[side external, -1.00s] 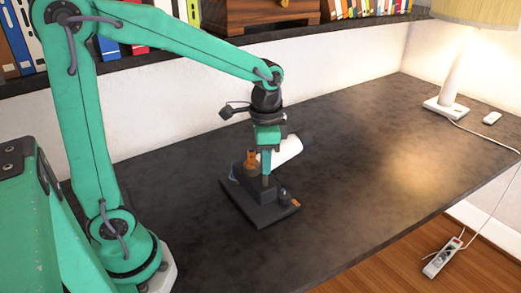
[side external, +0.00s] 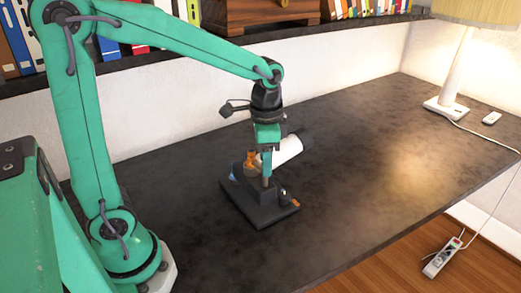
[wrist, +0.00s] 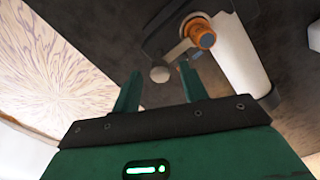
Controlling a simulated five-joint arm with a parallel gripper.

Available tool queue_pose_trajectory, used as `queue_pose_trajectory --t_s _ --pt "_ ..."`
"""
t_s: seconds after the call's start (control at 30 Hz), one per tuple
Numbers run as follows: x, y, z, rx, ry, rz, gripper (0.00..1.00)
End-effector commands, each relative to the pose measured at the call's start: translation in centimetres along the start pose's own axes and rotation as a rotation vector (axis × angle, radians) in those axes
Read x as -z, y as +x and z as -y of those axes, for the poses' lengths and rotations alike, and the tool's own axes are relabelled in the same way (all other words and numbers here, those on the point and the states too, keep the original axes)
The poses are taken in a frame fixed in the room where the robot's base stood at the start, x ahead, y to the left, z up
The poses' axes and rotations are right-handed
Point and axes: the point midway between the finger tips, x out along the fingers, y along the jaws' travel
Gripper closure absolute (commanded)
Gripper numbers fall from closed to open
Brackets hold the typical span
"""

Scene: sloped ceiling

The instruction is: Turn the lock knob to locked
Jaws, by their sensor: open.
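A dark lock fixture (side external: 260,214) sits on the table under my gripper. It carries a white cylinder (side external: 288,150) and an orange part (side external: 250,158), which also shows in the wrist view (wrist: 203,38) beside the white cylinder (wrist: 240,58). A grey arm with a round end (wrist: 160,74) reaches from near the orange part to between my fingers in the wrist view. I cannot tell which part is the lock knob or how it is set. My gripper (side external: 267,178) points down at the fixture. In the wrist view my gripper (wrist: 158,86) is open, its fingers apart; contact is unclear.
A lamp (side external: 455,70) and a small white object (side external: 491,118) stand at the table's far right. A shelf with books (side external: 365,8) runs along the back. A power strip (side external: 442,258) lies on the floor. The table's right side is clear.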

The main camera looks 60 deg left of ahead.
Motion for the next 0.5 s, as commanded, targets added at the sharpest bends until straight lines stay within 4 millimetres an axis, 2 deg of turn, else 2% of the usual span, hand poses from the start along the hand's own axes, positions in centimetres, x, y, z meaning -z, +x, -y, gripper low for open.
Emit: queue_pose_trajectory --t_s 0.17,0.5 --pt "0.1 -1.5 0.0 0.002 0.000 -0.003 0.57" --pt "0.1 -5.8 0.0 0.002 0.001 -0.005 0.57"
